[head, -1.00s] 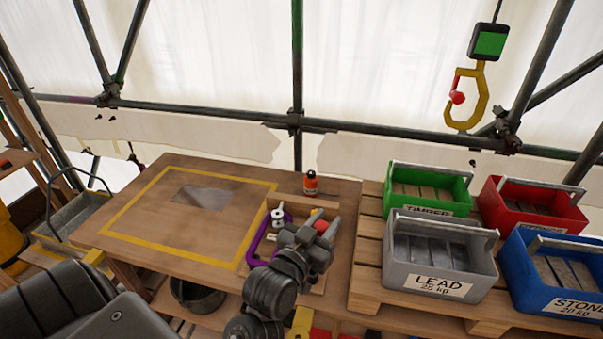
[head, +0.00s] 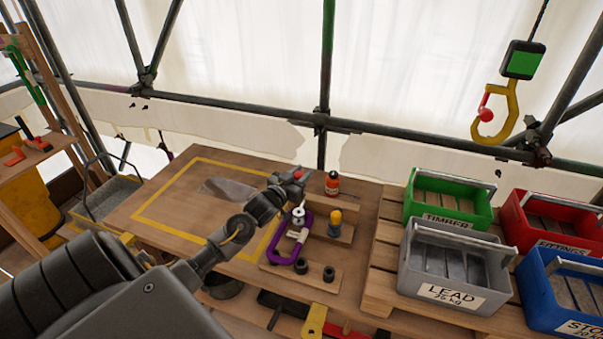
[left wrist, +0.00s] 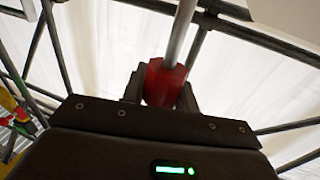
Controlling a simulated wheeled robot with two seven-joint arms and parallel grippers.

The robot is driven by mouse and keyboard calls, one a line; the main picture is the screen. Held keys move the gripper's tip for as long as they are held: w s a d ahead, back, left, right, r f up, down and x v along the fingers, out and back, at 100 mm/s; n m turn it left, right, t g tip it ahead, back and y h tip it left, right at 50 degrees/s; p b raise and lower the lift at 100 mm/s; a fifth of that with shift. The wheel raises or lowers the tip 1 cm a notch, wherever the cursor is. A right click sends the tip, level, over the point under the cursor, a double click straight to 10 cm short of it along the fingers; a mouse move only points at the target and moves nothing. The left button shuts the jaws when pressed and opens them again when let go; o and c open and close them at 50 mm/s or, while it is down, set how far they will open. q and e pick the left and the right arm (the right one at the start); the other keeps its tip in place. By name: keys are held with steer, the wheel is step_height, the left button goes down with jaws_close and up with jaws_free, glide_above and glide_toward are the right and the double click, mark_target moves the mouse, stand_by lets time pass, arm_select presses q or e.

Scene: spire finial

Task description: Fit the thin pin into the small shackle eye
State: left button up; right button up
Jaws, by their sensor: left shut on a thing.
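My left gripper (head: 290,182) is shut on a red-headed pin (head: 299,174) above the far part of the workbench. In the left wrist view the pin's red head (left wrist: 164,82) sits between the two dark fingers, and its thin grey shank (left wrist: 182,32) extends away from the gripper. A purple shackle (head: 277,250) is at the wooden fixture on the bench, below and near the gripper. Pale grey metal parts (head: 298,217) are beside it; the small eye cannot be made out clearly. My right gripper is not in view.
A yellow-headed piece (head: 335,218) stands in the fixture, near black round sockets (head: 328,272). An orange bottle (head: 332,184) stands behind. Grey (head: 450,298), green, red and blue bins are at the right. A yellow hook (head: 496,110) hangs above. The yellow-framed bench area is mostly clear.

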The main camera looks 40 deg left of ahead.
arm_select(q)
steer(key=shift+s+r+p, duration=0.15)
steer(key=shift+p, duration=0.3)
step_height(320, 180, down, 6)
steer(key=b, duration=0.4)
stand_by(0.5)
steer(key=shift+d, duration=0.1)
steer(key=shift+p, duration=0.3)
stand_by(0.8)
